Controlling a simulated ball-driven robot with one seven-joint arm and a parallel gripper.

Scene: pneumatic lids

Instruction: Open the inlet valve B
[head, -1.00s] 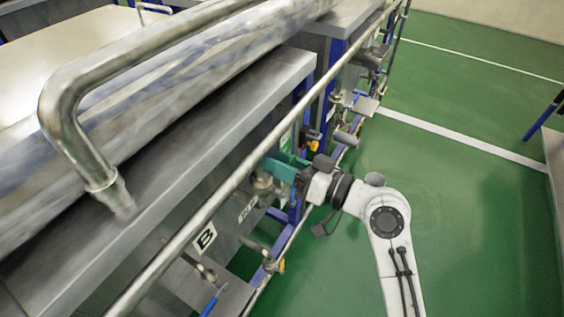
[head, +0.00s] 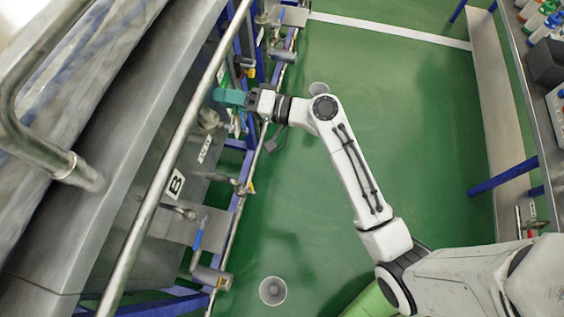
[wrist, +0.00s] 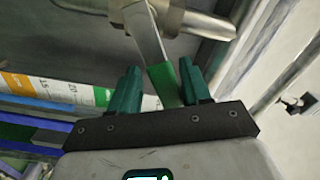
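In the wrist view, a flat metal lever with a green grip (wrist: 165,84) comes down from a round steel valve body (wrist: 152,15) on a pipe. My gripper (wrist: 161,80) has its two teal fingers apart, one on each side of the green grip. The grip is closer to the right finger, with a gap to the left one. In the head view, my gripper (head: 225,97) is at the machine's side, just above a steel valve (head: 209,118) and a small lettered plate (head: 205,148). The "B" plate (head: 175,184) is lower down. The lever is hidden there.
A long steel rail (head: 150,205) runs along the machine beside my gripper. A blue-handled valve (head: 198,236) sits below the B plate. Green floor (head: 420,120) is clear to the right.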

